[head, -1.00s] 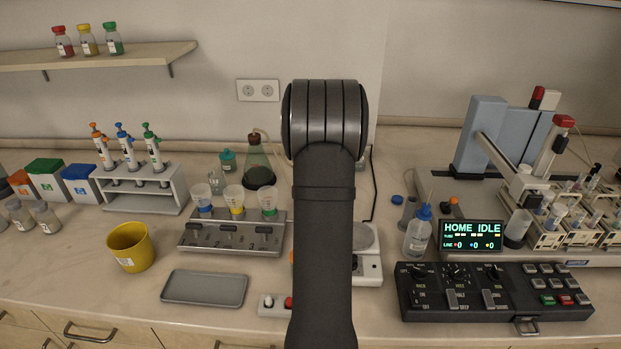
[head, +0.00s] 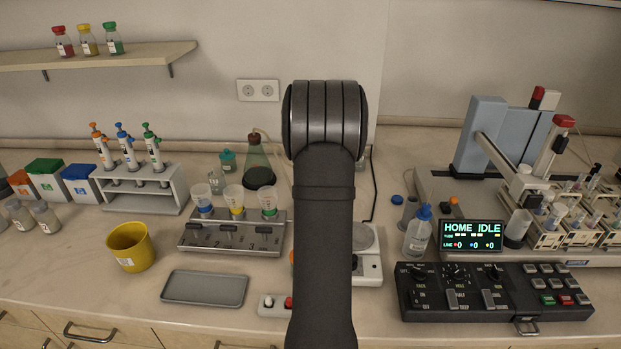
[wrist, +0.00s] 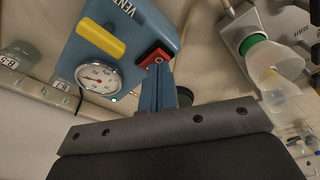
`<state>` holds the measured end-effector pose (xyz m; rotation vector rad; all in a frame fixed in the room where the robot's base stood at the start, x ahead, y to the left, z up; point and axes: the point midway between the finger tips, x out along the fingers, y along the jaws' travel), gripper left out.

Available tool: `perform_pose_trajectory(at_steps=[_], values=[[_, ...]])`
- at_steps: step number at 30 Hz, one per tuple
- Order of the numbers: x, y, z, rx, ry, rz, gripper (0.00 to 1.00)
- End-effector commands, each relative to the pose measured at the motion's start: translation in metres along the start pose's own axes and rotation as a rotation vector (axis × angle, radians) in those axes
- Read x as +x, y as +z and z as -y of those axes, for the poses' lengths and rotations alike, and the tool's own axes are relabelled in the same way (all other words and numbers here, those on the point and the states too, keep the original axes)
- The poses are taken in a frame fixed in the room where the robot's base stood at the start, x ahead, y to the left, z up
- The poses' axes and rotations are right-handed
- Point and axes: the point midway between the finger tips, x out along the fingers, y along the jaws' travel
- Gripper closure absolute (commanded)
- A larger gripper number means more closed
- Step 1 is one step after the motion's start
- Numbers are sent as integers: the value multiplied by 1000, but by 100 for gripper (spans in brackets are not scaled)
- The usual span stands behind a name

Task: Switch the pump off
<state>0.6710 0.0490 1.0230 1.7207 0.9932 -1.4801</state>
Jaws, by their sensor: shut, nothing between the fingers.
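The pump (wrist: 130,70) is a blue box in the wrist view, with a yellow bar-shaped handle (wrist: 100,40), the word VENT, a round gauge (wrist: 98,78) and a small green light. Its red rocker switch (wrist: 153,56) sits near its right edge. My gripper (wrist: 161,70) is shut and empty. Its narrow blue fingers are together, with the tips right at the switch; I cannot tell whether they touch it. I cannot tell the switch's position. In the head view, my arm hides the gripper and the pump.
A flask (head: 258,165) stands at the back, and a metal rack (head: 232,232) with several cups stands left of my arm. A small box with buttons (head: 270,304) is at the front. A black control panel (head: 495,293) lies to the right. Bare bench surrounds the grey tray (head: 205,288).

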Motion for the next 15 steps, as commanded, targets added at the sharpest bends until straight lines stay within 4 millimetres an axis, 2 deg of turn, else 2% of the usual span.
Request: perform_pose_trajectory(at_steps=[15], values=[[8, 1, 0, 0, 0, 0, 100]])
